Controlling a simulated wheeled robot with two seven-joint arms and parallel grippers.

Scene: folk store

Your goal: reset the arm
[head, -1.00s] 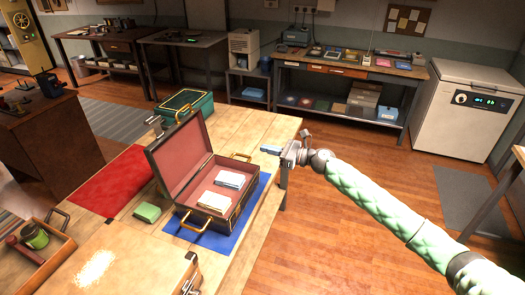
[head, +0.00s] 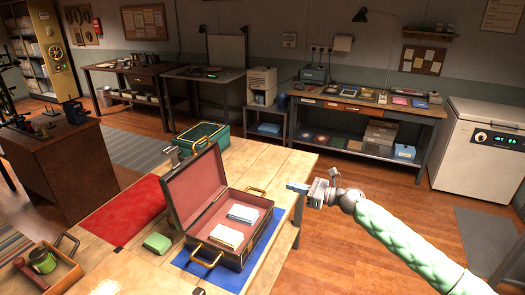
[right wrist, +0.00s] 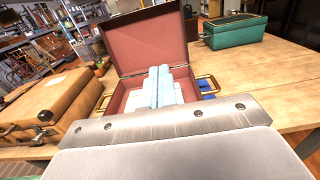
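My right gripper (head: 298,187) reaches in from the right and hangs in the air near the table's right edge, to the right of the open case. Its pale blue fingers (right wrist: 159,86) lie close together in the right wrist view, with nothing seen between them. The open dark case (head: 196,254) with red lining stands on a blue mat (head: 257,254); it also shows beyond the fingers in the right wrist view (right wrist: 150,45). Two pale stacks, one white-blue (head: 243,213) and one cream (head: 226,235), lie inside it. My left gripper is out of view.
On the wooden table (head: 115,262) are a green box (head: 202,136), a red mat (head: 125,210), a small green block (head: 157,243) and a wooden tray (head: 62,275). A tan case (right wrist: 50,100) shows in the right wrist view. Open floor (head: 365,190) lies right of the table.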

